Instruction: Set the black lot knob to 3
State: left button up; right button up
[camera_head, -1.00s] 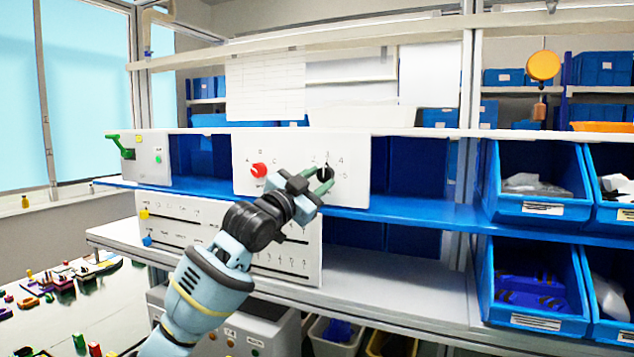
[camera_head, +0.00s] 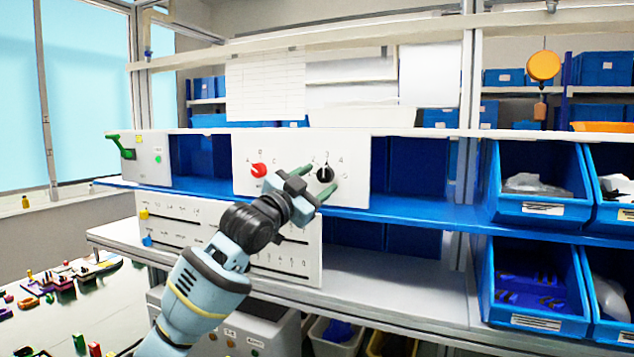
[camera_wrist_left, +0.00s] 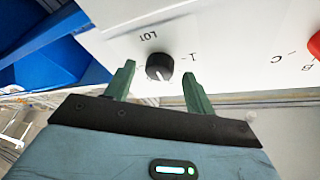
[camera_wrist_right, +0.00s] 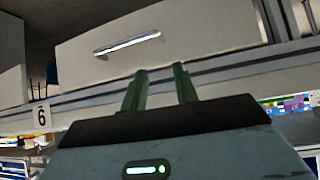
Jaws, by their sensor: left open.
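The black lot knob (camera_head: 325,174) is on the right of a white panel (camera_head: 350,190) with numbers around it. Its white mark points roughly up, near the 3, though it is small. In the left wrist view the black lot knob (camera_wrist_left: 159,67) appears upside down, with LOT and 1 beside it. My left gripper (camera_head: 318,181) is open in front of it. Its fingertips (camera_wrist_left: 159,72) are spread on either side of the knob, with gaps; I cannot tell how far they overlap it. My right gripper (camera_wrist_right: 160,70) is open and empty, facing a pale drawer-like front.
A red knob (camera_head: 258,170) sits left on the same panel. A panel with sliders (camera_head: 300,262) is below. A box with a green lever (camera_head: 122,147) stands at left, blue bins (camera_head: 540,207) at right.

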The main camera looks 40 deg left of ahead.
pick_arm(q)
jog(key=v, duration=0.7)
jog(key=shift+s+b, duration=0.2)
jog(key=shift+b, duration=0.2)
pick_arm(e)
jog(key=shift+s+a+f, duration=0.1)
jog(key=shift+s+f, duration=0.45)
pick_arm(q)
jog(key=shift+f, duration=0.1)
pick_arm(e)
jog(key=shift+s+f, duration=0.1)
jog(key=shift+s, duration=0.05)
